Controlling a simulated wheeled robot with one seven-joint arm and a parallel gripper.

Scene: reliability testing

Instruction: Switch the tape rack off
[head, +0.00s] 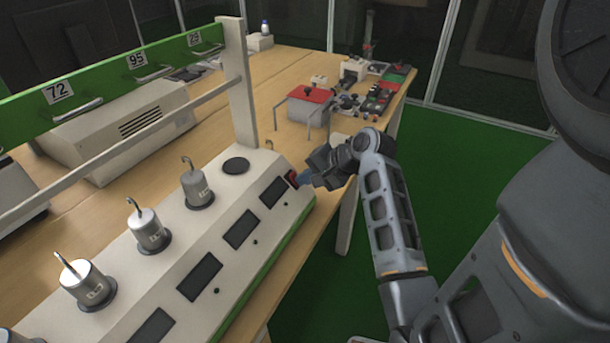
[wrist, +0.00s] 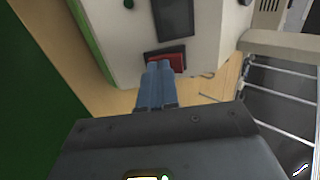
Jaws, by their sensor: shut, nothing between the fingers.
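The tape rack (head: 232,205) is a long white bench unit with a green lower edge, dark display windows and hooked metal weights on top. Its red switch (head: 291,178) sits at the right end of the sloped front face. The switch also shows in the wrist view (wrist: 176,63), in a dark frame beside a display. My gripper (head: 303,179) is shut and empty, its blue fingertips at the switch. In the wrist view the shut fingers (wrist: 157,72) overlap the switch's lower left part. I cannot tell whether they touch it, and the switch's position is partly hidden.
Hooked weights (head: 197,188) stand along the rack's top, under a green numbered panel (head: 120,70). A red-topped box (head: 309,104) with metal bars stands beyond the rack on the wooden table (head: 281,66). Green floor (head: 455,165) lies open to the right.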

